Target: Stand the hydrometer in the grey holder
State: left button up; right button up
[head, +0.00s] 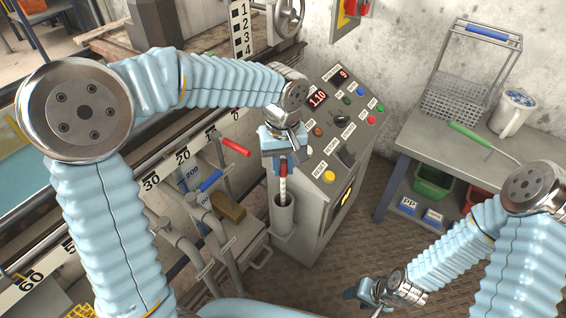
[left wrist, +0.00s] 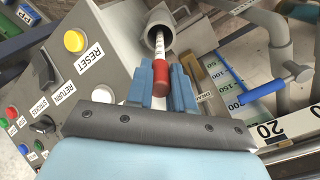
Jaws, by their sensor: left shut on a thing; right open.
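The hydrometer (head: 283,184), a thin white stem with markings and a red top, is upright below my left gripper (head: 283,166) in the head view. My left gripper is shut on its red top; in the left wrist view the red end (left wrist: 161,76) sits between the blue fingers. The lower stem reaches into the mouth of the grey holder (head: 282,217), a cup on the side of the control cabinet. The holder also shows in the left wrist view (left wrist: 184,35). The stem's bottom end is hidden inside. My right gripper (head: 367,297) is open and empty, low over the floor.
The control cabinet (head: 330,150) with buttons and displays stands right beside the holder. Pipes with a red handle (head: 236,146) and a blue handle (head: 210,181) stand to the left. A grey bench (head: 440,148) with a wire basket, white jug and green-handled tool is at right.

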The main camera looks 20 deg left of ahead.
pick_arm(q)
jog(key=o, duration=0.9)
